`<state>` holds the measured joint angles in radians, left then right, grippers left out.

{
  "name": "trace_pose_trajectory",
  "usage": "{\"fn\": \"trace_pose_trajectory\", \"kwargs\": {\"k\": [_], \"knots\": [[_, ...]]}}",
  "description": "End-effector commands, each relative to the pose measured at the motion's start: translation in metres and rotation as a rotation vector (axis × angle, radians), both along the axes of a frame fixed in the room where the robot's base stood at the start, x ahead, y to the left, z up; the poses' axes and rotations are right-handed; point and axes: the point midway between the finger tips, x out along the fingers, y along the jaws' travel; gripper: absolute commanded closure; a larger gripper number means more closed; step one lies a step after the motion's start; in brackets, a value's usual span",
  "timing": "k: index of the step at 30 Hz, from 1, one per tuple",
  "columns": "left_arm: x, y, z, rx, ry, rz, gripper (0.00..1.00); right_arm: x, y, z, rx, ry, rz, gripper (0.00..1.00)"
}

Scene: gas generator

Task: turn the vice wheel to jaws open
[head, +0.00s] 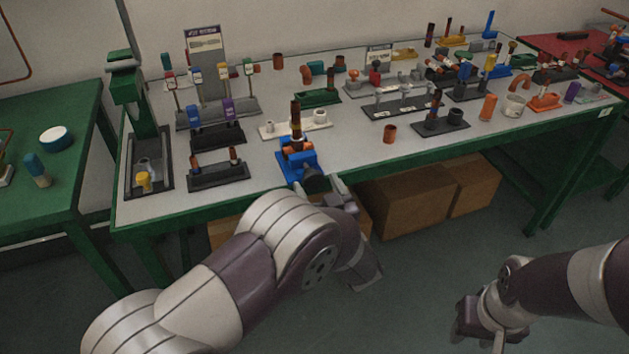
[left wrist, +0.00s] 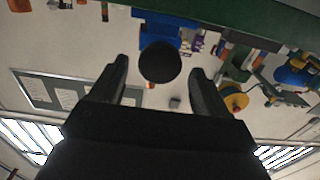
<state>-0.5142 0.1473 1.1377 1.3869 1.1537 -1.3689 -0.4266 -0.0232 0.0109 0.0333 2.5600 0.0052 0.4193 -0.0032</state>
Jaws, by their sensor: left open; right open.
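The blue vice (head: 297,165) stands at the front edge of the grey-topped table, with a dark upright tube (head: 296,118) at its orange-brown jaws. Its black round wheel (head: 316,182) faces me and is partly hidden by my left gripper (head: 329,188). In the left wrist view the wheel (left wrist: 160,62) shows as a dark disc between the two spread fingertips, with the blue vice body (left wrist: 165,27) behind it. I cannot tell whether the fingers touch the wheel. My right gripper (head: 482,330) is open and empty, low over the floor, far from the vice.
A black stand with short pegs (head: 218,176) is left of the vice, and a white stand (head: 295,125) is behind it. A green press (head: 140,110) stands at the table's left end. Cardboard boxes (head: 425,195) sit below the table. The floor before the table is clear.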

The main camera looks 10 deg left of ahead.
Motion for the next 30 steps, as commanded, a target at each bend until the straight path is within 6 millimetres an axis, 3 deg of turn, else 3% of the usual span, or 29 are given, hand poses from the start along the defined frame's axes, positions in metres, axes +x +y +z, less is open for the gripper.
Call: {"fn": "trace_pose_trajectory", "kwargs": {"k": [6, 16, 21, 30], "knots": [[0.022, 0.015, -0.001, 0.001, 0.001, 0.0, 0.24, 0.0, 0.0, -0.003, 0.0, 0.0, 0.0, 0.57], [0.026, 0.017, 0.0, -0.001, 0.001, -0.001, 0.24, 0.0, 0.0, -0.003, 0.0, 0.0, 0.0, 0.57], [0.026, 0.017, 0.0, -0.001, 0.001, -0.001, 0.76, 0.0, 0.0, -0.003, 0.0, 0.0, 0.0, 0.57], [0.026, 0.017, -0.001, -0.023, -0.014, -0.001, 0.76, 0.0, 0.0, -0.005, 0.0, 0.0, 0.0, 0.57]]}}
